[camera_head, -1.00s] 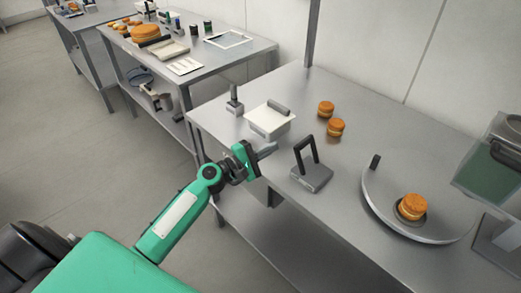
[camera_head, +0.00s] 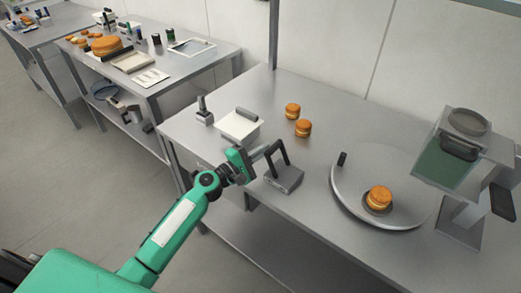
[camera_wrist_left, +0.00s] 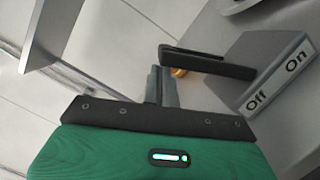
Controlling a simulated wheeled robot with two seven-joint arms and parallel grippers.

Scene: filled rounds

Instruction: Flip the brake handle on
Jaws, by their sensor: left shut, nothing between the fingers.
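The brake (camera_head: 285,179) is a grey box with a dark loop handle (camera_head: 283,152), near the front edge of the steel table. The handle stands up from the box, leaning somewhat left. In the left wrist view the box (camera_wrist_left: 262,62) carries the labels "Off" and "On", and the handle (camera_wrist_left: 208,62) reaches left from it. My left gripper (camera_head: 262,152) is shut and empty, its tips just left of the handle. Its fingers (camera_wrist_left: 163,86) also show in the wrist view, close to the handle's end; I cannot tell whether they touch. My right gripper is not in view.
A round grey plate (camera_head: 345,205) with a filled round (camera_head: 379,198) lies right of the brake. A machine with a green hopper (camera_head: 445,165) stands at far right. A white-topped box (camera_head: 239,124) and two filled rounds (camera_head: 303,128) lie behind.

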